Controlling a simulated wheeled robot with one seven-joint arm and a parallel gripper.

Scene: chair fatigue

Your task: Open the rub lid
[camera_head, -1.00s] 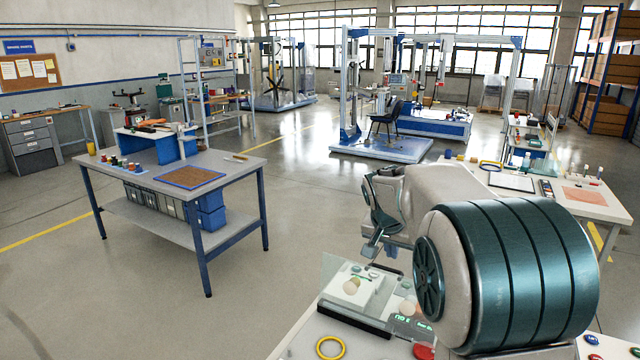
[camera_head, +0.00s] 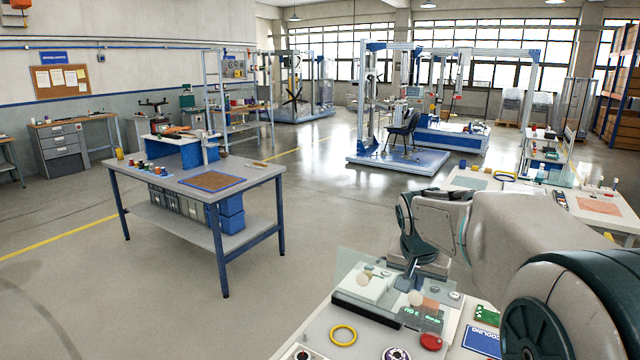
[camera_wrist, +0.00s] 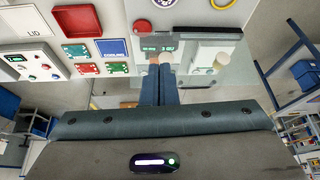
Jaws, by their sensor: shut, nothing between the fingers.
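The rub tester (camera_head: 378,312) is a white and black bench unit with green displays, on the white bench at the lower middle of the head view. A clear panel, which looks like its lid (camera_head: 352,264), stands tilted over it; I cannot tell how far it is raised. Pale round knobs (camera_head: 416,298) show beside it. My gripper (camera_head: 405,286) is shut and empty, pointing down just over the unit. In the wrist view, my gripper (camera_wrist: 160,62) reaches toward the display and the clear lid (camera_wrist: 210,62). Contact with the lid is unclear.
A yellow ring (camera_head: 343,335), a red button (camera_head: 431,341) and a blue COOLING tray (camera_head: 482,340) lie near the unit. The wrist view shows a panel marked LID (camera_wrist: 22,24). A grey worktable (camera_head: 200,180) stands to the left, with open floor between.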

